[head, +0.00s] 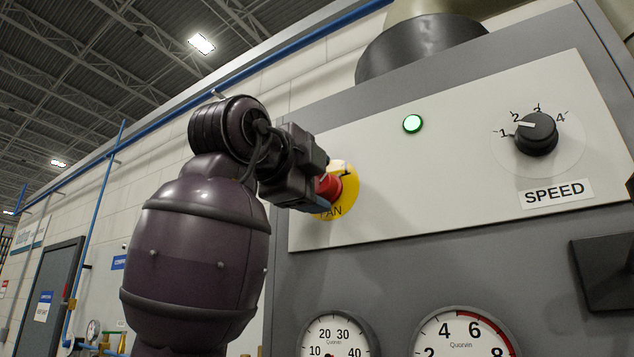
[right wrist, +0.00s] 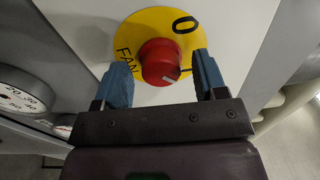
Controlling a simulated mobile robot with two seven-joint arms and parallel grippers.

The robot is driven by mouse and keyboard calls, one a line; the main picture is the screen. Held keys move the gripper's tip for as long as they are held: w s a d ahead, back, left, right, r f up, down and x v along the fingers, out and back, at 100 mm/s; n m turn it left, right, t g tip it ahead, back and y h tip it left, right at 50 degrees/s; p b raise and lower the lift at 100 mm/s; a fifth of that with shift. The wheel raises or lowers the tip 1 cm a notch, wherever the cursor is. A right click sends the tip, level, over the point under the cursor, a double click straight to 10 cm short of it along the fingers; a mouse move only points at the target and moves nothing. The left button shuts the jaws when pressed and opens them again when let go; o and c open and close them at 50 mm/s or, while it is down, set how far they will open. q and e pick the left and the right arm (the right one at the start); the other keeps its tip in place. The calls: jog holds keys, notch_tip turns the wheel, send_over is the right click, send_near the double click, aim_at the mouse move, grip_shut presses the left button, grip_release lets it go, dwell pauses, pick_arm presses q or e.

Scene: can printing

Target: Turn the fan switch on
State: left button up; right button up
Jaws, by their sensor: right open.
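The fan switch is a red knob (head: 328,187) on a round yellow plate (head: 348,190) at the left end of the pale control panel. In the right wrist view the red knob (right wrist: 160,62) shows a white mark toward its lower right side. The yellow plate (right wrist: 128,38) carries "FAN" and a "0", and another dark mark is partly hidden by a finger. My right gripper (right wrist: 164,76) is open, with one blue finger on each side of the knob; contact cannot be told. In the head view my right gripper (head: 318,186) partly covers the switch. My left gripper is not in view.
A green lamp (head: 413,124) glows on the panel (head: 455,150). A black speed dial (head: 536,134) is at right, with its pointer near 2. Round gauges (head: 338,335) (head: 462,335) sit below. A dark plate (head: 603,272) is at the lower right.

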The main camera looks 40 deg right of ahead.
jog(key=b+v, duration=0.2)
jog(key=v, duration=0.8)
jog(key=shift+a, duration=0.2)
jog(key=shift+s+f, duration=0.1)
